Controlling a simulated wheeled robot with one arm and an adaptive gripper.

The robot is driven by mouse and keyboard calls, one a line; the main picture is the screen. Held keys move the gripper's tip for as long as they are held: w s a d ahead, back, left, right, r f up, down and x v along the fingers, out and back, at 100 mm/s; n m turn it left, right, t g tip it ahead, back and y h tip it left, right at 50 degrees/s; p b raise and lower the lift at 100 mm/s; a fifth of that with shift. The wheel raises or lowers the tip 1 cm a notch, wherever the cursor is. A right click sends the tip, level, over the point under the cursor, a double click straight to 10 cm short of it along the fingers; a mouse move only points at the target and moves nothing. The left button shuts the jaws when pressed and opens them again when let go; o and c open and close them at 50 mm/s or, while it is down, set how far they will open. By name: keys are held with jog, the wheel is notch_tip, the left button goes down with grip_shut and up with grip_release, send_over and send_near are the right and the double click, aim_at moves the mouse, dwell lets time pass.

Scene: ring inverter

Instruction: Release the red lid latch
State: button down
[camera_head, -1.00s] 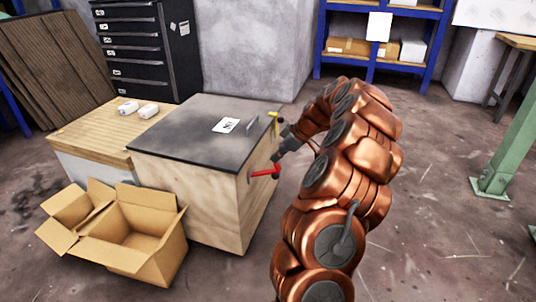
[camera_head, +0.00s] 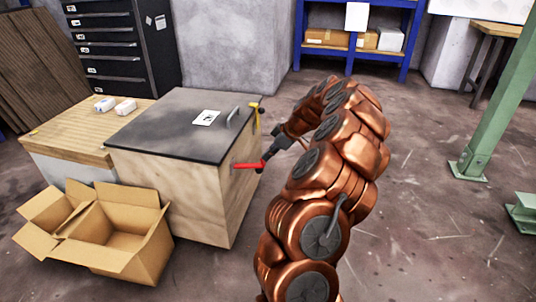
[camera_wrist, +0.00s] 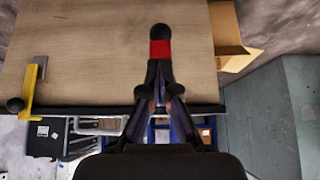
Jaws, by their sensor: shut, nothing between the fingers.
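The red lid latch (camera_head: 247,166) is on the right side of the wooden crate (camera_head: 195,200), below its dark lid (camera_head: 175,125). It sticks out sideways in the head view. In the wrist view the latch's red part (camera_wrist: 160,50) lies straight beyond the fingertips, with a black round end above it. My gripper (camera_head: 265,160) is shut and empty, at the latch's outer end. In the wrist view my gripper (camera_wrist: 158,75) appears to touch or nearly touch it; I cannot tell which. A yellow latch (camera_head: 255,112) is farther back, also in the wrist view (camera_wrist: 35,85).
An open cardboard box (camera_head: 110,235) stands on the floor in front of the crate. A wooden-topped bench (camera_head: 75,135) with two small white items adjoins the crate's left. A green post (camera_head: 495,105) stands at right. The floor between is clear.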

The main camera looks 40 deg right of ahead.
jog(key=shift+s+a+f, duration=0.15)
jog(key=shift+a+f, duration=0.15)
jog(key=shift+f, duration=0.4)
notch_tip(320, 180, up, 5)
jog(key=w+p, duration=0.1)
jog(key=s+d+p, duration=0.3)
jog(key=s+d, duration=0.2)
jog(key=s, duration=0.3)
jog(key=shift+s+d+f, duration=0.15)
jog(key=shift+s+f, duration=0.1)
jog(key=shift+f, duration=0.15)
